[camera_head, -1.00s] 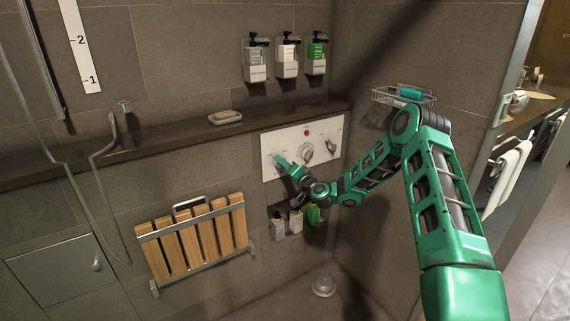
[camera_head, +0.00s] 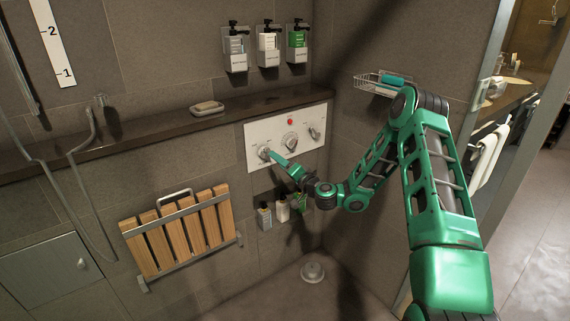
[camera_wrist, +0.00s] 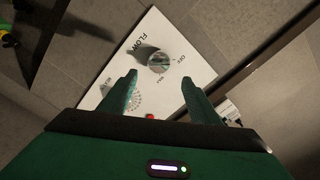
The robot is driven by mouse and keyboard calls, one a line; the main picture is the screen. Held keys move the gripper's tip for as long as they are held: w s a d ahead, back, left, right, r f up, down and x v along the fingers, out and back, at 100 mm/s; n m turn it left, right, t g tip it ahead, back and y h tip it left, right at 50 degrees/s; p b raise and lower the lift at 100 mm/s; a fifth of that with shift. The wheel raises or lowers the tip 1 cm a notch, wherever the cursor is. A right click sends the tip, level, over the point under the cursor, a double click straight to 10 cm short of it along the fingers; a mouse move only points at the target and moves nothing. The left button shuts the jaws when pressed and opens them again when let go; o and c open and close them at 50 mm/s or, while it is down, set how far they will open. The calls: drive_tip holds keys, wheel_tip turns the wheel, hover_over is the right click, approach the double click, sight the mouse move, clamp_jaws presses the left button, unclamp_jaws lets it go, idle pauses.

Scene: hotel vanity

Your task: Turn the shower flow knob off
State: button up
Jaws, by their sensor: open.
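The white control panel (camera_head: 256,135) is on the shower wall, with a knob at each end, a larger dial in the middle and a red button above it. The flow knob (camera_head: 264,152) is at its left end. In the wrist view this knob (camera_wrist: 159,62) sits beside the word FLOW, with OFF and FULL marked around it. My gripper (camera_head: 271,155) is at the panel's left end, close to the knob. In the wrist view my gripper (camera_wrist: 158,78) is open and empty, with the knob just beyond the gap between its fingertips. I cannot tell whether they touch.
The middle dial (camera_head: 290,142) and right knob (camera_head: 314,132) are beside it. A dark ledge (camera_head: 170,124) with a soap dish (camera_head: 207,107) runs above the panel. Small bottles (camera_head: 283,208) stand below. A slatted wooden seat (camera_head: 180,230) is on the wall at lower left.

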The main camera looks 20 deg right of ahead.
drive_tip(key=shift+v, duration=1.05)
drive_tip(key=s+a+r+n+g+y, duration=0.2)
drive_tip(key=s+a+n+g, duration=0.3)
drive_tip(key=s+n+g, duration=0.4)
drive_tip(key=s+d+r+m+g+h, duration=0.1)
drive_tip(key=s+d+r+g+h, duration=0.15)
drive_tip(key=s+d, duration=0.65)
drive_tip(key=s+d+r+m+g+h, duration=0.15)
drive_tip(key=s+d+h, duration=0.3)
drive_tip(key=s, duration=0.85)
drive_tip(key=s+d+r+m+g, duration=0.2)
drive_tip(key=s, duration=0.9)
drive_tip(key=s+d+r+m+g, duration=0.2)
drive_tip(key=s+d+r+m, duration=0.1)
drive_tip(key=s, duration=0.8)
drive_tip(key=shift+s, duration=0.3)
